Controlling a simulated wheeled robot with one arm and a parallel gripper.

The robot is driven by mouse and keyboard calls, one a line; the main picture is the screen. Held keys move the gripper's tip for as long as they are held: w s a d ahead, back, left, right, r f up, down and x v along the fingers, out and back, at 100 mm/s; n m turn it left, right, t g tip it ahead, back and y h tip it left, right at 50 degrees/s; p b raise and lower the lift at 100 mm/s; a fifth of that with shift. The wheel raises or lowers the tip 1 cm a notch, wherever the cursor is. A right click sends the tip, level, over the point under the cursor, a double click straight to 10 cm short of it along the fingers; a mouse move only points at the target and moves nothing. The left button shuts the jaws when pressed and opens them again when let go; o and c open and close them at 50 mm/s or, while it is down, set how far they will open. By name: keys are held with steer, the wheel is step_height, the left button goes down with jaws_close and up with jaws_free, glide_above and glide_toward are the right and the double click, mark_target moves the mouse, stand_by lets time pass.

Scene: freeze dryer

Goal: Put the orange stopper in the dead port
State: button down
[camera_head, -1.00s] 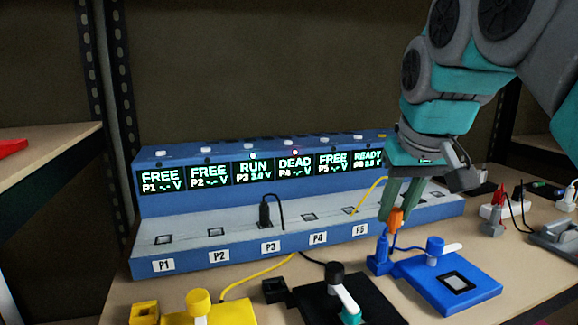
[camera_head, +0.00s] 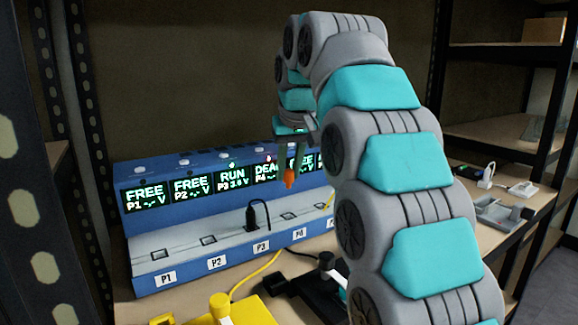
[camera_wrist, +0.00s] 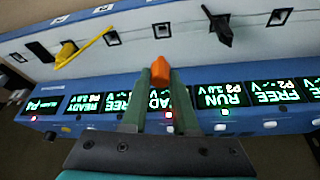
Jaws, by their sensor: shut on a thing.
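My gripper (camera_head: 289,174) is shut on the orange stopper (camera_head: 290,179), which points down from the fingertips. It is held in the air in front of the screens, above the P4 socket (camera_head: 289,216). The P4 screen (camera_head: 266,172) reads DEAD, partly cut off by my arm, with a red light above it. In the wrist view, the stopper (camera_wrist: 160,71) is between the fingertips, and an empty square socket (camera_wrist: 162,31) lies just beyond it. The stopper is apart from the socket.
A black plug (camera_head: 252,218) with a looped cable stands in P3, left of P4. A yellow plug (camera_wrist: 67,49) and cable lie on the other side in the wrist view. P1 and P2 sockets are empty. My arm hides the right side.

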mark_target(287, 214)
steer(key=shift+s+f, duration=0.1)
steer(key=shift+f, duration=1.15)
steer(key=shift+f+b, duration=0.85)
steer(key=shift+f, duration=0.9)
steer(key=shift+f, duration=1.15)
stand_by(0.6)
steer(key=c, duration=0.6)
jaws_free()
